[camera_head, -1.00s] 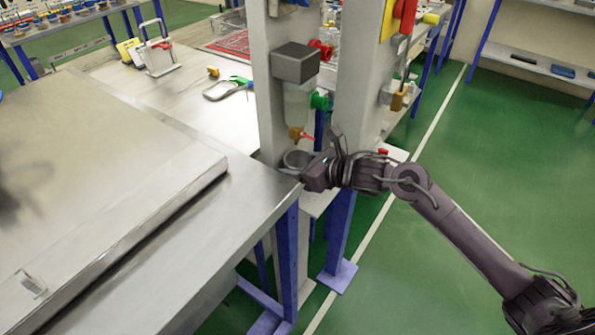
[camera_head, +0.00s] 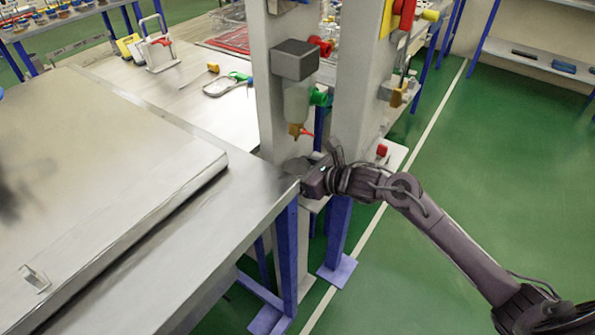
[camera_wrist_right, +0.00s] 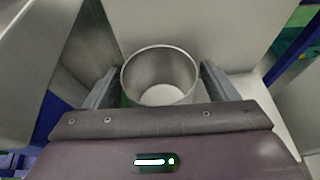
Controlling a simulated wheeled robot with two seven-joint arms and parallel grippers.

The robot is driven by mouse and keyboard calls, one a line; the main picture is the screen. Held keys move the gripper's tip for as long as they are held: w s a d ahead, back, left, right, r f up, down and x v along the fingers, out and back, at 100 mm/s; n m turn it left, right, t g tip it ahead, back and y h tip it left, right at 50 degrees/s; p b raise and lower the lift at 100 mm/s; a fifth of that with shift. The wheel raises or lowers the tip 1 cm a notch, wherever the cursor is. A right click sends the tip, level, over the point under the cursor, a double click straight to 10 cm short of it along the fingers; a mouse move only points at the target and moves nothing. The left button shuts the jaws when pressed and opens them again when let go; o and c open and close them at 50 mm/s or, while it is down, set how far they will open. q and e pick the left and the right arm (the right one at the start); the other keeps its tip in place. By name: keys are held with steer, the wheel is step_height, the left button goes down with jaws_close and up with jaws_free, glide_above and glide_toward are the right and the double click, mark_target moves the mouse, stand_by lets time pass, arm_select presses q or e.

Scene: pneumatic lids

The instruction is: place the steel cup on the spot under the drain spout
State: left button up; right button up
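The steel cup (camera_wrist_right: 160,75) is a round, open-topped metal cup, empty inside, between the two fingers of my right gripper (camera_wrist_right: 160,85) in the right wrist view. The fingers lie against its sides. In the head view my right gripper (camera_head: 303,178) is beside the grey post, and only a small grey part of the cup (camera_head: 293,165) shows. The drain spout (camera_head: 296,130) is brass-coloured with a red lever, under a clear bowl on the post. The cup is below it; the gap beneath the cup is hidden. My left gripper is out of view.
The grey posts (camera_head: 355,90) stand close behind and beside my right gripper. A steel bench (camera_head: 215,220) edge lies just left of it. A green valve knob (camera_head: 318,96) and a grey box (camera_head: 294,60) are above. Green floor is open to the right.

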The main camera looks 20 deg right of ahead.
steer(key=shift+r, duration=0.25)
steer(key=b+v, duration=0.1)
steer(key=v, duration=1.1)
steer(key=shift+f, duration=0.15)
